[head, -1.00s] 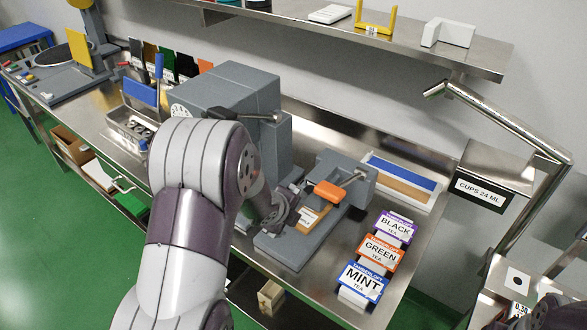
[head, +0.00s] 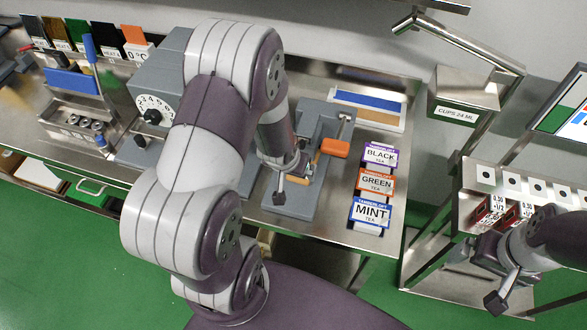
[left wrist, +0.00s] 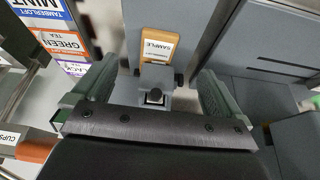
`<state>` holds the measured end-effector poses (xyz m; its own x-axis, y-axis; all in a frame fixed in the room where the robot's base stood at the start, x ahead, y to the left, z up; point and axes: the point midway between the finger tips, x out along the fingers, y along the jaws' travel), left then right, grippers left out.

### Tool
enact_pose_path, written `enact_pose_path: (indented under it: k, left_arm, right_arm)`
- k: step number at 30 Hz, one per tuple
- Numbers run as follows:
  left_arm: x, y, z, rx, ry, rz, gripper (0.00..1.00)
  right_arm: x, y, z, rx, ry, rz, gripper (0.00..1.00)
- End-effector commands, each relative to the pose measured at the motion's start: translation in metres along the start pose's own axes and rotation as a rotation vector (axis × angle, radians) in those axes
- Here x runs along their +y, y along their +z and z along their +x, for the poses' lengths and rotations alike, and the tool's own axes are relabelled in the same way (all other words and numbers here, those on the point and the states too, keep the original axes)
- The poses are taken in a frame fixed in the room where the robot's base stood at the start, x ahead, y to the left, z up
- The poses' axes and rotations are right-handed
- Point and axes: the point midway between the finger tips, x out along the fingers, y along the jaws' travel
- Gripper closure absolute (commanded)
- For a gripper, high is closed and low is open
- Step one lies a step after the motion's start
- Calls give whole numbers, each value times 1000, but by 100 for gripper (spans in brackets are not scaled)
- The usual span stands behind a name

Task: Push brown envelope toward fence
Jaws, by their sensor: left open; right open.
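In the left wrist view, the brown envelope (left wrist: 157,48) carries a white SAMPLE label and lies on a grey surface just beyond the jaws. My left gripper (left wrist: 155,92) is open, its fingers spread apart, with a small dark clamp-like part between them. In the head view my left gripper (head: 292,180) is low over the base of the grey press (head: 292,205), left of its orange handle. The envelope is mostly hidden there by my gripper. I cannot tell which part is the fence. My right gripper (head: 488,272) is open at the right, beside the cups stand.
BLACK (head: 380,156), GREEN (head: 375,183) and MINT (head: 370,213) tea boxes stand right of the press. A tray with a blue strip (head: 368,101) lies behind. A grey machine with a dial (head: 153,108) stands left. Red-labelled packets (head: 488,210) sit on the right stand.

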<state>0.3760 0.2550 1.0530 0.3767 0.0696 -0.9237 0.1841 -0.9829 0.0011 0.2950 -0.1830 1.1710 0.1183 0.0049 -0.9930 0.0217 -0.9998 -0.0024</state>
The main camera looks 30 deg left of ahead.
Motion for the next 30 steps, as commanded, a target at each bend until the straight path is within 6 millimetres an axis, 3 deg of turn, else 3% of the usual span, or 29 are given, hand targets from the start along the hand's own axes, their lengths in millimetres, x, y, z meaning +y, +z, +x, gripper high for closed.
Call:
enact_pose_path:
  k: [12,18,30]
  left_arm:
    - [0,1,78,-4,0,2,0]
    - [0,1,106,-2,0,2,0]
    - [0,0,118,0,0,3,0]
  right_arm:
    - [0,-1,-10,0,0,0,0]
    - [0,-2,-13,0,0,0,0]
    - [0,-2,-14,0,0,0,0]
